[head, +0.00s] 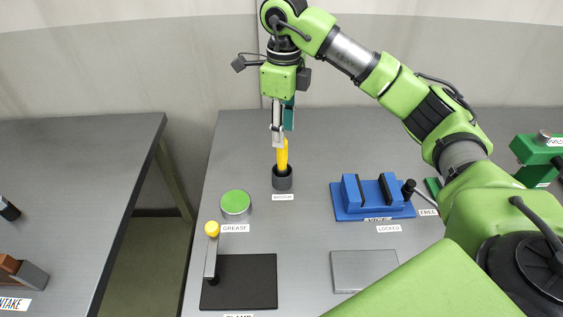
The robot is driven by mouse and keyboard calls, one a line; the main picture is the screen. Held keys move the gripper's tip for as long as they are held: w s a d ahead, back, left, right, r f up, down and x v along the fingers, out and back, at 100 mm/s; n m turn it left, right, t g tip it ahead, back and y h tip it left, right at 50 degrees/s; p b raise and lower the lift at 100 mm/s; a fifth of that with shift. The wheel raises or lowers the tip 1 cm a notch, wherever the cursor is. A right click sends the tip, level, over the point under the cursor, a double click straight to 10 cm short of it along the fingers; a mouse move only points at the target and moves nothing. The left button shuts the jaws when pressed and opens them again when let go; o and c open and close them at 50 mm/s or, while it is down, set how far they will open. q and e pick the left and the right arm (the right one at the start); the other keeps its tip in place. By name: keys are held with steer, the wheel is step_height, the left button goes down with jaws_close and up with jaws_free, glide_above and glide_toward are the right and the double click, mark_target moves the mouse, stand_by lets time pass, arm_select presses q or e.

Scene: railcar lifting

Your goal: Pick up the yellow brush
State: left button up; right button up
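The yellow brush (282,158) stands upright in a dark round cup (282,180) on the grey workbench. Its lower end is hidden inside the cup. My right gripper (279,140) points straight down over the cup, with its fingers at the upper part of the brush. The fingers are seen nearly edge-on and overlap the brush's top, so I cannot tell whether they are closed on it. My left gripper is not in view.
A blue vise (372,197) sits right of the cup. A green-topped grease tin (236,204) is at its front left. A yellow-knobbed clamp lever (211,250) stands by a black plate (245,282). A grey plate (363,270) lies front right.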

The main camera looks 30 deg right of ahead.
mark_target(282, 151)
step_height(282, 151, down, 2)
steer(key=shift+w+f, duration=0.1)
steer(key=shift+f, duration=0.1)
steer(key=shift+f+p, duration=0.25)
steer(key=shift+p, duration=0.25)
step_height(282, 151, down, 4)
steer(key=shift+a+r+p, duration=0.1)
steer(key=shift+r+p, duration=0.15)
steer(key=shift+p, duration=0.55)
steer(key=shift+f, duration=0.55)
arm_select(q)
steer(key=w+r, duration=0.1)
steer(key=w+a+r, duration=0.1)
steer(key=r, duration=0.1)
arm_select(e)
jaws_close()
